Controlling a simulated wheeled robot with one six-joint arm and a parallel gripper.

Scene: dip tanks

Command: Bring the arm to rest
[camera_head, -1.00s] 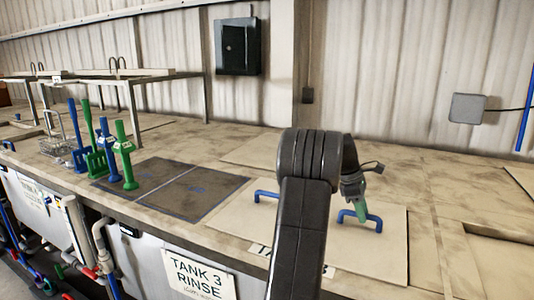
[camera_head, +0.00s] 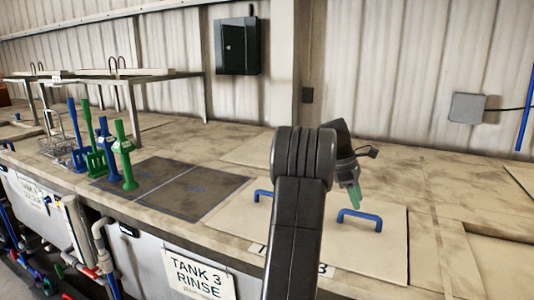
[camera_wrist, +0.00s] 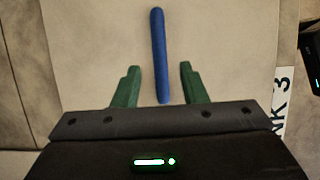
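My gripper (camera_wrist: 160,88) has green fingers, which stand apart in the wrist view with a gap between them. A blue bar handle (camera_wrist: 158,50) shows between and beyond the fingertips. In the head view my gripper (camera_head: 355,198) hangs above the pale tank lid, just over its right blue handle (camera_head: 359,219), with no grip on it. The lid (camera_head: 385,262) lies flat on the bench and has a second blue handle (camera_head: 263,195) at its left, partly behind my arm.
Green and blue upright tools (camera_head: 123,155) stand at the left beside a wire basket (camera_head: 55,145). A dark two-panel mat (camera_head: 200,190) lies left of the lid. A Tank 3 Rinse sign (camera_head: 197,274) is on the front. An opening (camera_head: 505,240) is at the right.

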